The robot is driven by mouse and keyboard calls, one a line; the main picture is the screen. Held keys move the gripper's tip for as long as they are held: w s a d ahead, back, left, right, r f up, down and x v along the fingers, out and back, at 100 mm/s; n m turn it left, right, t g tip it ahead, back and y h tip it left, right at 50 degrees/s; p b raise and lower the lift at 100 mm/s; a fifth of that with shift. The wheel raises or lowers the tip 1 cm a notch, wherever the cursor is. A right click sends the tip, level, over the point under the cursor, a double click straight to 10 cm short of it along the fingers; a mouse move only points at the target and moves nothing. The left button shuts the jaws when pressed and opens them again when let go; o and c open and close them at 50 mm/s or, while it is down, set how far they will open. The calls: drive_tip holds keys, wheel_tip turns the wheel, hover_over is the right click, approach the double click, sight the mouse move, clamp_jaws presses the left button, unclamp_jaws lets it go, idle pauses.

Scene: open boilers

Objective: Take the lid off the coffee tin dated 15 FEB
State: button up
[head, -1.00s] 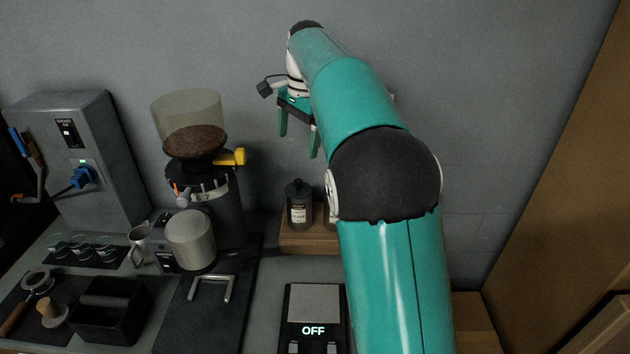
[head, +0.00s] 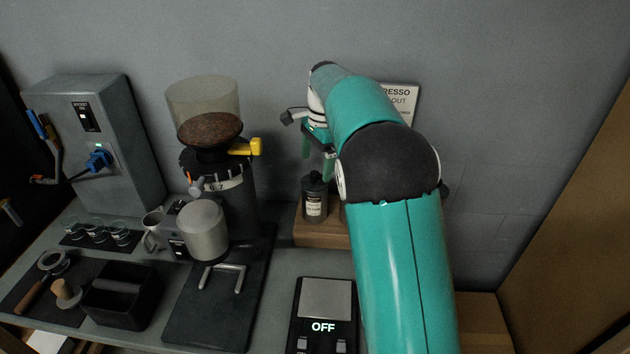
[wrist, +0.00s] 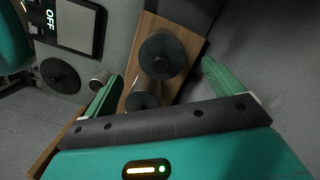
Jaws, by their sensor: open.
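A dark coffee tin (head: 314,204) with a black knobbed lid and a pale label stands on a wooden stand (head: 318,232). The label's date is too small to read. A second tin beside it is mostly hidden by my arm in the head view. The wrist view shows two dark round lids from above, a larger-looking one (wrist: 162,56) and another (wrist: 143,96) partly hidden behind the gripper's edge. My gripper (head: 317,167) is open and empty above the stand. In the wrist view its green fingers (wrist: 165,85) are spread on either side of the lids, without visible contact.
A scale (head: 326,300) reading OFF lies in front of the stand. A grinder (head: 222,195) with a yellow lever stands left of the tins. A sign (head: 402,100) hangs on the wall behind my arm. A dark knock box (head: 122,300) and cups stand further left.

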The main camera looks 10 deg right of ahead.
sight(315, 173)
drive_tip(key=f, duration=0.4)
drive_tip(key=shift+a+f, duration=0.2)
drive_tip(key=shift+a, duration=0.05)
drive_tip(key=c, duration=1)
drive_tip(key=shift+r, duration=0.1)
drive_tip(key=shift+c, duration=0.2)
